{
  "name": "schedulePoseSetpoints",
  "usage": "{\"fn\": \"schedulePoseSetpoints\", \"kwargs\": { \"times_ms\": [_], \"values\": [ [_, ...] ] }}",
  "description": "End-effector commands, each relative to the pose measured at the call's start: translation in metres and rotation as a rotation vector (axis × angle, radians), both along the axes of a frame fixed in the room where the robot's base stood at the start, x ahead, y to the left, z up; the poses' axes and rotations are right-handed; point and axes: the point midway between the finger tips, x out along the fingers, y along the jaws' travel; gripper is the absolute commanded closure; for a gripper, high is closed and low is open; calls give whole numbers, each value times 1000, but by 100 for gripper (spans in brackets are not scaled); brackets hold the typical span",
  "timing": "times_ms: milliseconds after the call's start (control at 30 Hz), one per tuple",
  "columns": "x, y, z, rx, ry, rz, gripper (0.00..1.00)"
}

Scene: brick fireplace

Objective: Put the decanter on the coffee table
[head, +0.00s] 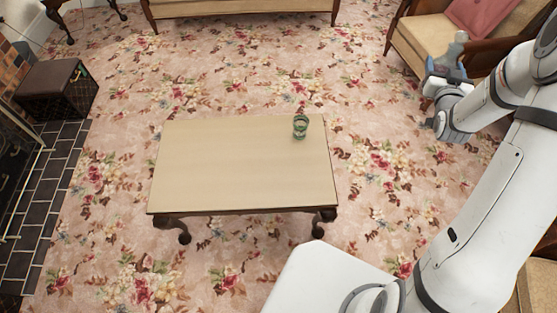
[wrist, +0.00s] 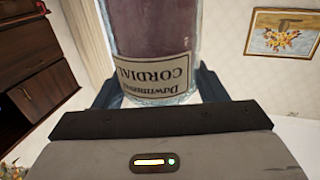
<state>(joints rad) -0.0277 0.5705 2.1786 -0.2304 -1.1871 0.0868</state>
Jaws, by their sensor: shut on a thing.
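The decanter (wrist: 152,35) is clear glass with purple-grey contents and a pale label reading "CORDIAL", which appears upside down in the wrist view. My gripper (wrist: 155,88) is shut on it, with a dark finger at each side. In the head view the decanter (head: 457,50) stands up from my gripper (head: 446,72) at the upper right, in front of the armchair and clear of the table. The coffee table (head: 235,170) is a pale rectangular top on dark curved legs, left of my gripper. Its top is mostly bare.
A green glass object (head: 300,127) stands near the table's right back corner. An armchair (head: 430,35) with a pink cushion is at the upper right, a sofa (head: 240,8) at the back. A dark box (head: 55,88) sits by the fireplace at left. Flowered carpet surrounds the table.

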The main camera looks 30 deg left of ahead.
Motion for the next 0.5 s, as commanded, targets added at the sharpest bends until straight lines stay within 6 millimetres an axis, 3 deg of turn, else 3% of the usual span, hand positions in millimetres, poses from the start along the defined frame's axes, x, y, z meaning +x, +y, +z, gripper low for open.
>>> {"fn": "schedulePoseSetpoints", "kwargs": {
  "times_ms": [33,500],
  "values": [
    [-1,11,-19,1,-6,38,80],
    [-32,104,-111,1,-6,414,80]
  ]
}}
